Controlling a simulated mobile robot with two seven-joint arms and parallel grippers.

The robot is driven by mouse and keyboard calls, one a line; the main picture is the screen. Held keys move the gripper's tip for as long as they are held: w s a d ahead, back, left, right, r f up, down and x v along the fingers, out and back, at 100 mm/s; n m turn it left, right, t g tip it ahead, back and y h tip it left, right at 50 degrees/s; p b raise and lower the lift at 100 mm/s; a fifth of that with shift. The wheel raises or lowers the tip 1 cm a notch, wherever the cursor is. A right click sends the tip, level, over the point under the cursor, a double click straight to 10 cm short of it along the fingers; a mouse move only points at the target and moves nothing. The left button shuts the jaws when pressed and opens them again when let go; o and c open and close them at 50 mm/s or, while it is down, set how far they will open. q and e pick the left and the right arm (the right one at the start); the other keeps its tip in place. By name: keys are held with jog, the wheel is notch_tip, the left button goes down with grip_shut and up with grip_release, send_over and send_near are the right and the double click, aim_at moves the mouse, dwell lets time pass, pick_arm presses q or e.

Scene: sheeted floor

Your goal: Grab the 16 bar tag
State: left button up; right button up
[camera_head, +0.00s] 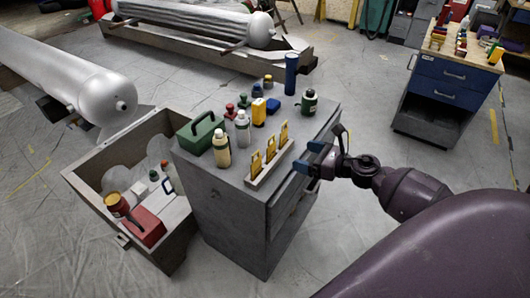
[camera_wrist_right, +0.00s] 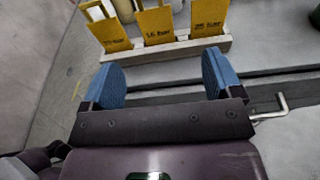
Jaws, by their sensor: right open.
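Three yellow tags stand in a row in a pale slotted holder (camera_head: 262,177) on top of the grey cabinet. The middle tag (camera_wrist_right: 157,26) appears to read 16 Bar; it also shows in the head view (camera_head: 271,149). The left tag (camera_wrist_right: 110,36) seems to read 10 Bar, though blurred, and the right tag (camera_wrist_right: 208,17) is hard to read. My right gripper (camera_wrist_right: 163,82) is open and empty, its blue fingertips apart, just short of the holder with the middle tag between their lines. In the head view my right gripper (camera_head: 309,157) is at the cabinet's right edge.
The grey cabinet (camera_head: 225,200) also carries a green toolbox (camera_head: 201,134), several bottles and a blue cylinder (camera_head: 291,74). An open crate (camera_head: 95,205) stands at its left. A blue drawer cart (camera_head: 449,84) is at the back right, with clear floor between.

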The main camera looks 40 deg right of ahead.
aim_at(272, 148)
jog(key=shift+a+x, duration=0.2)
jog(key=shift+x, duration=2.55)
jog(key=shift+a+x, duration=0.2)
jog(key=shift+x, duration=2.5)
jog(key=shift+s+r, duration=0.1)
jog(key=shift+s, duration=0.05)
jog(key=c, duration=1)
